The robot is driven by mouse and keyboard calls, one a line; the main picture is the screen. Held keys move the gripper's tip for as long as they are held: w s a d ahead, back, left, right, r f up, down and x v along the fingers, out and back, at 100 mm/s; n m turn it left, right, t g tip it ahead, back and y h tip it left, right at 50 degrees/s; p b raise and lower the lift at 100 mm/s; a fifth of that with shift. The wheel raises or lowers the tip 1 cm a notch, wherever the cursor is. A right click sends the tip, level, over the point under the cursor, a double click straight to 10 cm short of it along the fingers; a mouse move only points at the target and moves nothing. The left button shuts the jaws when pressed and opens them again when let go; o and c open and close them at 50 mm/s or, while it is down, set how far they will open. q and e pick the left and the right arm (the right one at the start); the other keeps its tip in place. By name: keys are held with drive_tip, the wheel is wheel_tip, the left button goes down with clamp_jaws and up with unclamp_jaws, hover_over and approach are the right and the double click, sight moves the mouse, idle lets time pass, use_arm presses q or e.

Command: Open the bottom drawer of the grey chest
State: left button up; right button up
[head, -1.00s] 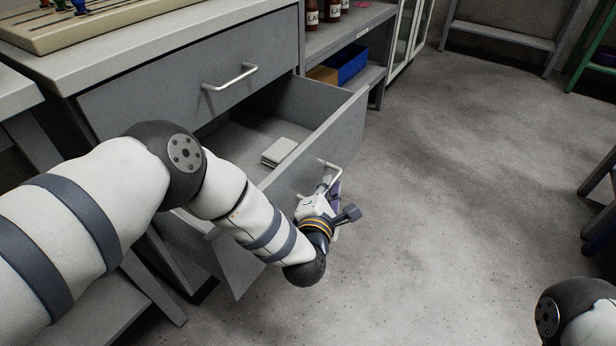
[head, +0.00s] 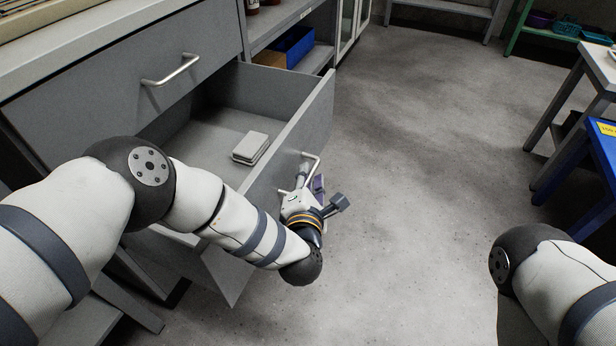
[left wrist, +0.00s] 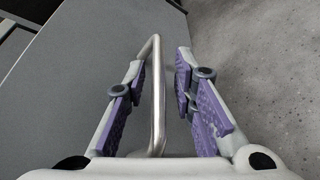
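The grey chest (head: 110,92) stands at the left in the head view. Its upper drawer is shut and has a pale bar handle (head: 171,70). The drawer below, the bottom drawer (head: 318,108), is pulled well out. Its bar handle (head: 313,164) also shows in the left wrist view (left wrist: 157,95). My left gripper (head: 306,178) is at this handle, with one purple-padded finger on each side of the bar. In the left wrist view the fingers (left wrist: 158,90) are apart, with gaps to the bar. My right gripper is out of view; only the right arm shows.
A small pale stack (head: 251,147) lies inside the open drawer. Shelves with a blue bin (head: 293,47) stand beyond the chest. A blue stool-like object (head: 603,150) and a table (head: 600,68) are at the right. The floor (head: 420,150) between is clear.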

use_arm(q)
drive_tip(key=v, duration=1.2)
drive_tip(key=shift+r, duration=0.1)
